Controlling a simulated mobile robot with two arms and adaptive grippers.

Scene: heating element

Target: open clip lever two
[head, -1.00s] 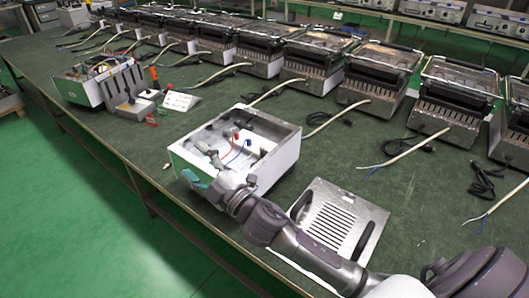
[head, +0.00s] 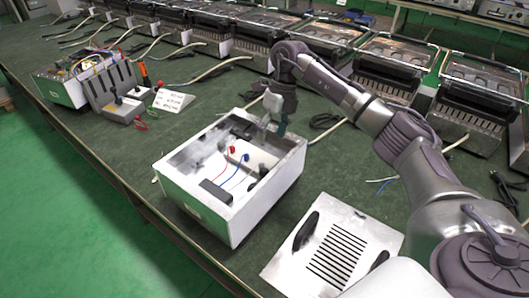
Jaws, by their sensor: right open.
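An open white box (head: 205,202) stands on the green bench in the head view. Inside it are a red wire with a red end (head: 232,149), a blue wire with a red-and-blue end (head: 245,157) and a dark block (head: 216,191). The clip levers are too small to tell apart. My right gripper (head: 273,127) is open and points down at the box's far right corner. I cannot tell whether it touches the box. The wire ends are to its left. My left gripper is not in view.
A slotted metal plate (head: 338,248) with dark handles lies in front right of the box. A row of grill-like appliances (head: 385,65) with loose cables lines the back. A second white box (head: 62,88) and a small sign (head: 172,101) stand left.

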